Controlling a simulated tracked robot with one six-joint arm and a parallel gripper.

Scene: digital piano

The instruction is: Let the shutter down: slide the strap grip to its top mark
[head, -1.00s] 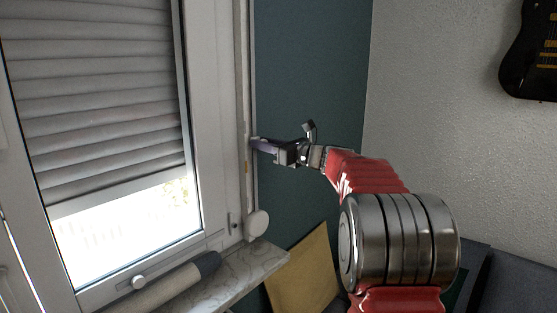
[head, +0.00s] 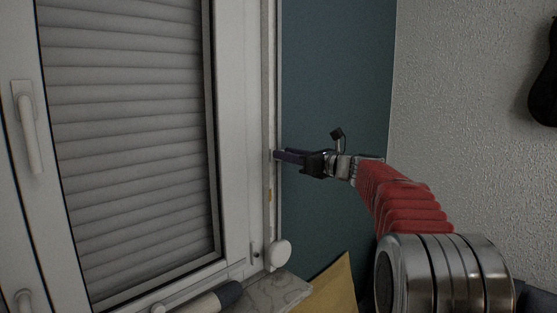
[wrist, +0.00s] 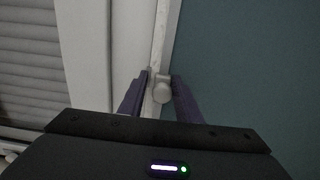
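The roller shutter (head: 130,130) covers the whole visible pane, its slats reaching the lower frame. The pale strap (head: 270,110) runs upright along the right side of the window frame. The strap grip (wrist: 163,92) is a small light knob on the strap in the wrist view. A small yellowish mark (head: 270,195) shows on the strap strip below my gripper. The top mark cannot be made out; my gripper may hide it.
A round white strap winder (head: 279,253) sits below on the frame. A marble sill (head: 275,294) holds a rolled item with a dark end (head: 228,294). A window handle (head: 29,125) is at left. The teal wall (head: 335,80) behind my gripper is bare.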

